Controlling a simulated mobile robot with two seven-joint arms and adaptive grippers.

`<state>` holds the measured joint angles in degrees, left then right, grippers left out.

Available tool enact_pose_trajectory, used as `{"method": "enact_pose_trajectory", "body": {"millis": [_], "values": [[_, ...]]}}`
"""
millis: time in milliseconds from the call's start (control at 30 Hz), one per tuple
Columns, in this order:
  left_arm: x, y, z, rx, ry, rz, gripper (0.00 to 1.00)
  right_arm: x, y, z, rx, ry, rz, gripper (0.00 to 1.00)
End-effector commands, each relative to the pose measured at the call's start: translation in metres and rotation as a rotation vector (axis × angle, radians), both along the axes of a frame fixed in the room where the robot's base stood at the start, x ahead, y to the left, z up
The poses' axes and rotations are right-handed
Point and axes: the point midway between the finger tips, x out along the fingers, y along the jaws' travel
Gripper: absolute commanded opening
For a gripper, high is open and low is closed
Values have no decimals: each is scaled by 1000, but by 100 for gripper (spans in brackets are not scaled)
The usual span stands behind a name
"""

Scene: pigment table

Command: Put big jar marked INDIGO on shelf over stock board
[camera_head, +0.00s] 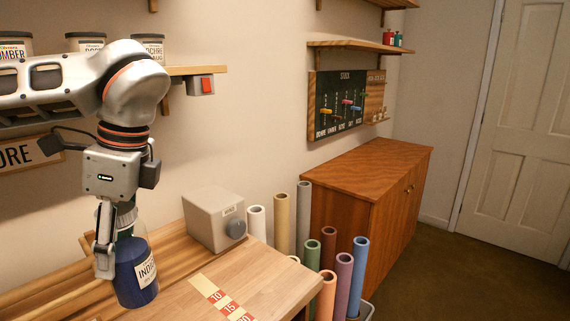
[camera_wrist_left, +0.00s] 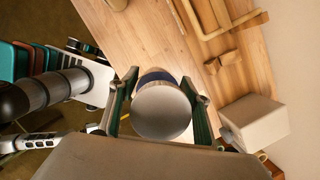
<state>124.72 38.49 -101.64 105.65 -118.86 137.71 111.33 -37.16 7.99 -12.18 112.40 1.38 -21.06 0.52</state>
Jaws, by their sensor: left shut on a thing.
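In the left wrist view, the jar's round lid (camera_wrist_left: 162,110) sits between the two fingers. Whether its base touches the workbench (camera_head: 262,285) I cannot tell. The shelf (camera_head: 352,45) is on the wall above the dark stock board (camera_head: 340,104), at the back right. Parts of my other arm show at left in the wrist view; its gripper's state is unclear.
Small red and green containers (camera_head: 392,38) stand at the shelf's right end; its left and middle look clear. A grey box with a knob (camera_head: 213,219) stands on the bench. Upright coloured rolls (camera_head: 343,280) and a wooden cabinet (camera_head: 385,165) stand between bench and door.

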Motion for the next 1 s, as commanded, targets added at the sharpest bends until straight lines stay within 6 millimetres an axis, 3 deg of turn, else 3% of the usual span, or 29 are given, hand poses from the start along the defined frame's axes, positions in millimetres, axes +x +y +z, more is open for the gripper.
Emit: {"method": "enact_pose_trajectory", "body": {"millis": [300,500,700,1000], "values": [[12,-12,-46,-2,6,621,0,0,0,0,0,1,0,67],[15,-17,-69,-1,4,920,0,0,0,0,0,1,0,67],[16,-20,-80,-2,-1,1077,0,0,0,0,0,1,0,67],[17,-20,-82,-1,-3,1112,0,0,0,0,0,1,0,67]]}}
